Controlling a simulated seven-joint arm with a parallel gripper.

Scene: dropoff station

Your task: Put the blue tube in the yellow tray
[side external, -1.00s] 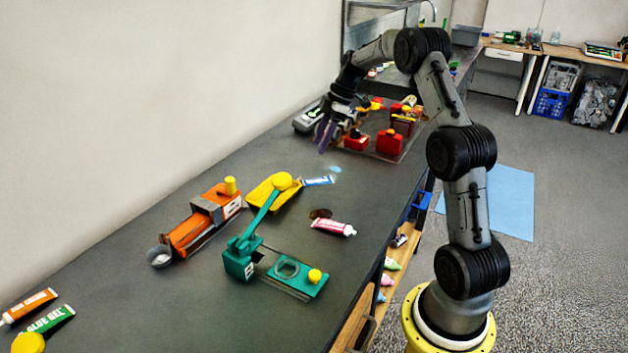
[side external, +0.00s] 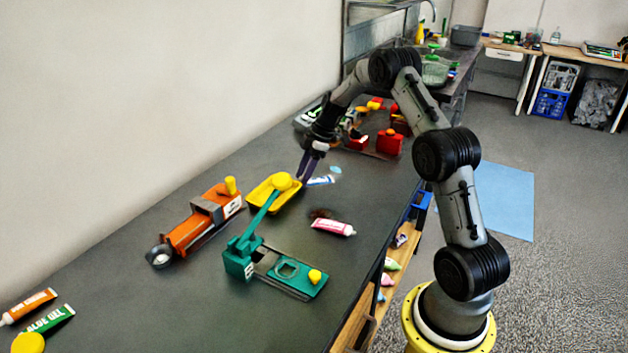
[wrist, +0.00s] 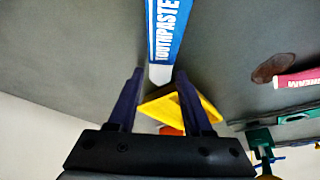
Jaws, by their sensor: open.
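The blue tube (side external: 322,181), a blue and white toothpaste tube, lies on the dark bench just right of the yellow tray. It also shows at the top of the wrist view (wrist: 165,30), its white end pointing towards my fingers. The yellow tray (side external: 262,198) is shallow; the teal press's yellow knob hides part of it. The tray shows behind my fingers in the wrist view (wrist: 200,105). My gripper (side external: 306,178) points down at the tube's left end, and its fingers partly hide that end. In the wrist view the open fingers (wrist: 160,75) stand either side of the tube's white end.
A teal press (side external: 241,259) with a raised lever and yellow knob (side external: 282,181) stands in front of the tray. An orange device (side external: 200,221) is to its left. A pink tube (side external: 333,227) lies nearer the bench edge. Red devices (side external: 389,143) stand behind.

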